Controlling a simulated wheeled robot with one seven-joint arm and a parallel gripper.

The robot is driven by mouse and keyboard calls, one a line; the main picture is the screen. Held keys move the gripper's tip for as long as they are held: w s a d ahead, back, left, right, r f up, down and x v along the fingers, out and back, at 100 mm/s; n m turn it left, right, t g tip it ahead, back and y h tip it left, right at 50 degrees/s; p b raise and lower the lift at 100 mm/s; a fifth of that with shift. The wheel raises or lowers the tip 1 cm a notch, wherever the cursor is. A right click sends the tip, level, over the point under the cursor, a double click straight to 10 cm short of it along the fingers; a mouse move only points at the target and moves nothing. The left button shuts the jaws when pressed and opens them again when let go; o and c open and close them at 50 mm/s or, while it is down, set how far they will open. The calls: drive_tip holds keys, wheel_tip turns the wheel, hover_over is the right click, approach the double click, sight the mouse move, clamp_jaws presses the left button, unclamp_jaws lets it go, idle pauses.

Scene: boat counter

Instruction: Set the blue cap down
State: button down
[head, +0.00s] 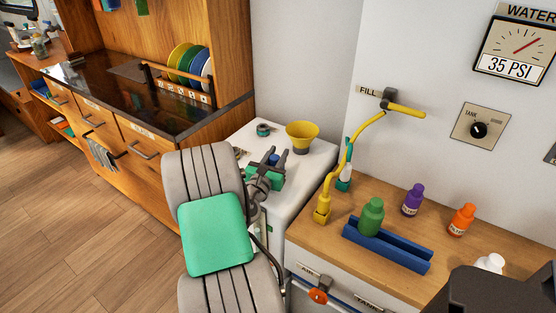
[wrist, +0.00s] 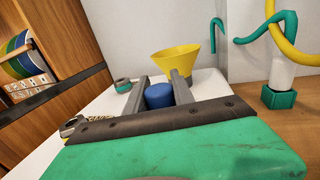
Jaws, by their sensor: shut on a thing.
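The blue cap (wrist: 159,95) sits between the two fingers of my gripper (wrist: 157,90) in the wrist view, and the fingers are shut on it. In the head view the cap (head: 273,159) shows as a small blue spot at my gripper (head: 283,158), over the white counter top (head: 318,157). I cannot tell whether the cap touches the white top. A yellow funnel (head: 302,136) stands just behind the gripper; it also shows in the wrist view (wrist: 177,64). A small green and grey ring-like part (head: 263,130) lies on the white top to the left of the funnel.
On the wooden counter (head: 390,285) to the right, a green bottle (head: 371,217) stands in a blue rack (head: 412,255). Purple (head: 413,200), orange (head: 461,220) and white (head: 490,263) bottles stand nearby. A yellow fill hose (head: 325,197) ends beside them. Plates (head: 183,60) stand at the back left.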

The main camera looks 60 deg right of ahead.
drive_tip(key=c, duration=1.3)
unclamp_jaws()
drive_tip(key=f, duration=0.2)
drive_tip(key=shift+s+a+f+y, duration=0.25)
drive_tip(key=shift+a+f+y, duration=0.05)
drive_tip(key=shift+a+f, duration=0.05)
drive_tip(key=shift+o, duration=1.1)
drive_tip(key=shift+f+b, duration=0.5)
drive_tip(key=shift+b, duration=0.3)
drive_tip(key=a, duration=0.7)
drive_tip(key=shift+a+r, duration=0.2)
drive_tip(key=shift+r, duration=0.4)
drive_tip(key=shift+s, duration=0.1)
